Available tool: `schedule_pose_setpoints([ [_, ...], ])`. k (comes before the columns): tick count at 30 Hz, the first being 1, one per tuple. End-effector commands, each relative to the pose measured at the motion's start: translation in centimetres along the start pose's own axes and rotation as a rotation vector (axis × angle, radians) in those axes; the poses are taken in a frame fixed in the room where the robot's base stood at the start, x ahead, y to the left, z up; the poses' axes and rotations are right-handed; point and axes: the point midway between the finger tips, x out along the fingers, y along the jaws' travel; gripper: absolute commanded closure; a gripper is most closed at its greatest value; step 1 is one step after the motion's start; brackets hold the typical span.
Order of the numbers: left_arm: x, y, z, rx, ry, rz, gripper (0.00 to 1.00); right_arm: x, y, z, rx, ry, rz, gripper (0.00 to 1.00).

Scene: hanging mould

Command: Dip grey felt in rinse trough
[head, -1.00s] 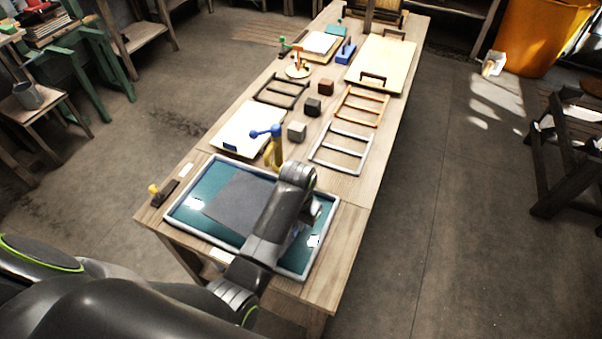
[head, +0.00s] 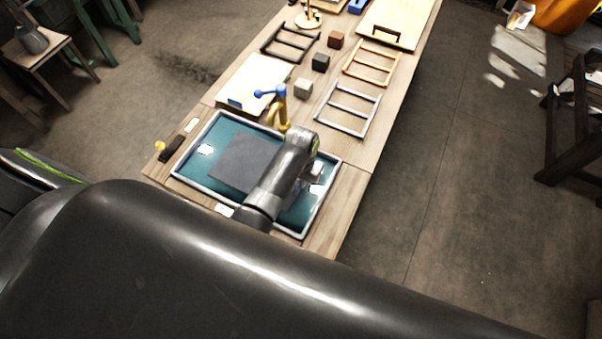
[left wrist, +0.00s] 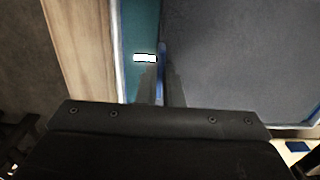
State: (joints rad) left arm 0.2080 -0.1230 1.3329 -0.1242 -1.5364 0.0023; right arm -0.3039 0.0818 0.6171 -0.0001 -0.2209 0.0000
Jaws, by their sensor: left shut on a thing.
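The rinse trough (head: 192,181) is a teal tray with a pale rim at the near end of the table. The grey felt (head: 243,162) is a flat dark grey sheet over the trough's middle; I cannot tell whether it touches the trough floor. My left gripper (head: 312,178) is over the trough's right part, its fingertips hidden by the wrist. In the left wrist view my left gripper (left wrist: 163,88) is shut at a thin blue edge beside the felt (left wrist: 235,50), with teal trough floor (left wrist: 136,30) to its left. My right gripper is not in view.
A yellow post with a blue handle (head: 272,93) stands at the trough's back edge. A pale board (head: 262,80), small blocks (head: 302,88) and ladder-like frames (head: 348,106) lie behind. A black block with a yellow knob (head: 170,150) is left of the trough.

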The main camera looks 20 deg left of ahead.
Motion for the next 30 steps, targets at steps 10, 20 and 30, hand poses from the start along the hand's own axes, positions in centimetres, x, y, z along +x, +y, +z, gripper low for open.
schedule_pose_setpoints([
  [10, 3.8, 0.0, 0.0, 0.0, 0.001, 0.0, 1.0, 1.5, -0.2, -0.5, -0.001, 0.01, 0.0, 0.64],
  [20, 7.1, 0.1, -0.1, 0.001, 0.001, 0.001, 1.0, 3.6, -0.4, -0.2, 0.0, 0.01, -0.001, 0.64],
  [30, 10.0, 0.1, -0.1, 0.001, 0.001, 0.001, 1.0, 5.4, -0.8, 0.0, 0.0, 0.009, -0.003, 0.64],
])
